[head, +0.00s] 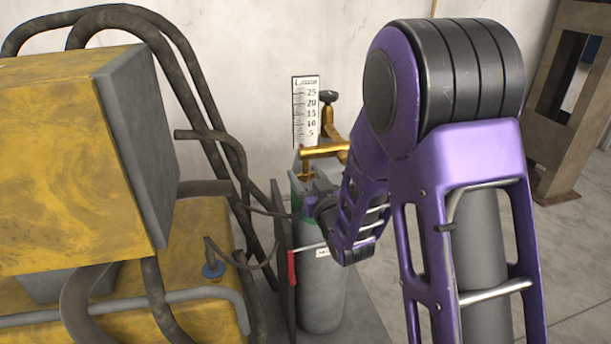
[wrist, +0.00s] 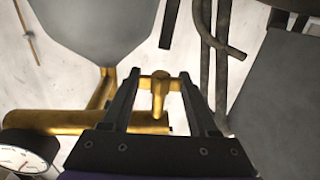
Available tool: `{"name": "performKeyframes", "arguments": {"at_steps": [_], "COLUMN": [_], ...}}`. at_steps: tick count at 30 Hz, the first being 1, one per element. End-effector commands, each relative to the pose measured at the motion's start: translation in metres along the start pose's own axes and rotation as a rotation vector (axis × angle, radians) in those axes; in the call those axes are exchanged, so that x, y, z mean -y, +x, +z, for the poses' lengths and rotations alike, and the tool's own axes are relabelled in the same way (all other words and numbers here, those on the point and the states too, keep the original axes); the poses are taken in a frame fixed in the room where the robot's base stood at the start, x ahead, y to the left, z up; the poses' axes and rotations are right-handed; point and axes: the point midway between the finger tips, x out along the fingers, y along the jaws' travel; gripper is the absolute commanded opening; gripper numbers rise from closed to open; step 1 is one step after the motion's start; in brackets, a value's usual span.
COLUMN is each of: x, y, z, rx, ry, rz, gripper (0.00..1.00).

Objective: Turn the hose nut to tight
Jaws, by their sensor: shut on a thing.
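In the wrist view, my gripper (wrist: 160,78) has its two dark fingers closed on a small brass T-shaped piece, which looks like the hose nut (wrist: 158,88). Its crossbar spans between the fingertips and its stem points back toward the palm. A thick brass body (wrist: 62,122) lies just behind and left of the fingers, with a round white gauge (wrist: 24,154) at the lower left. In the head view, brass fittings (head: 322,151) stand above the grey gas cylinder (head: 321,300). The hose nut cannot be made out there, and my purple arm covers part of the cylinder.
A yellow machine (head: 60,150) with dark bent pipes (head: 188,80) fills the left. A scale sign (head: 305,108) is on the wall behind. A red handle (head: 291,268) is beside the cylinder. Open floor (head: 575,250) lies right; dark hoses (wrist: 222,45) show in the wrist view.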

Motion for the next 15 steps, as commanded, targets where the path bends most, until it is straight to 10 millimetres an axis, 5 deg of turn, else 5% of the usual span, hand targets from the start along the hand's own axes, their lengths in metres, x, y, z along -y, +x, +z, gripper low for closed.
{"name": "performKeyframes", "arguments": {"at_steps": [3, 15], "x": [0.0001, -0.0024], "y": [0.0001, 0.0], "z": [0.0001, 0.0005], "rx": [0.0, 0.001], "ry": [0.0, -0.001], "rz": [0.0, -0.085], "gripper": [0.04, 0.04]}}
